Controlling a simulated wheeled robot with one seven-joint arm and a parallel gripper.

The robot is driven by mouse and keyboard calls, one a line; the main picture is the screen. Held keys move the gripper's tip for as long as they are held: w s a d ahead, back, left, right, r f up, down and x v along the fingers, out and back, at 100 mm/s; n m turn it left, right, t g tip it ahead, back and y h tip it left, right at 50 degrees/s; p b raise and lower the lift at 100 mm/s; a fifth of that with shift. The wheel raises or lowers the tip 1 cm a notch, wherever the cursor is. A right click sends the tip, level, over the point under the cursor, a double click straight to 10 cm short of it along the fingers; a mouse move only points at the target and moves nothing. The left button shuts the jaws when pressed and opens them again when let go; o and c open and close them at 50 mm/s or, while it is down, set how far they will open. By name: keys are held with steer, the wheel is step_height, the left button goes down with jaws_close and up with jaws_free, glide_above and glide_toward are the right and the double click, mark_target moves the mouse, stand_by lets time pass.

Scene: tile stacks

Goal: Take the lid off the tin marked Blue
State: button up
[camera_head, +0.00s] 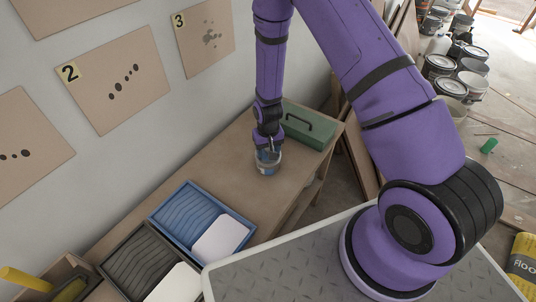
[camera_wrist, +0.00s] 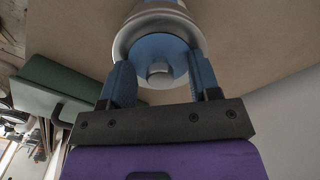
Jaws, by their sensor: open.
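A small tin (camera_head: 267,168) with a blue band stands upright on the wooden bench, near the green toolbox. In the wrist view the tin (camera_wrist: 122,45) shows a silver rim and a blue lid (camera_wrist: 150,48) with a round grey knob (camera_wrist: 159,72) in its middle. The lid sits on the tin. My gripper (camera_head: 268,148) is directly above the tin, pointing down. In the wrist view its two blue fingers (camera_wrist: 162,76) are apart, one on each side of the knob. A gap shows between fingers and knob. No word is readable on the tin.
A green toolbox (camera_head: 310,128) with a dark handle stands just behind the tin. A blue paint tray (camera_head: 160,218) and a dark tray (camera_head: 108,268) lie nearer on the bench. The bench top (camera_head: 222,160) left of the tin is clear.

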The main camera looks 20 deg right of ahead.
steer(key=c, duration=1)
steer(key=shift+r, duration=0.15)
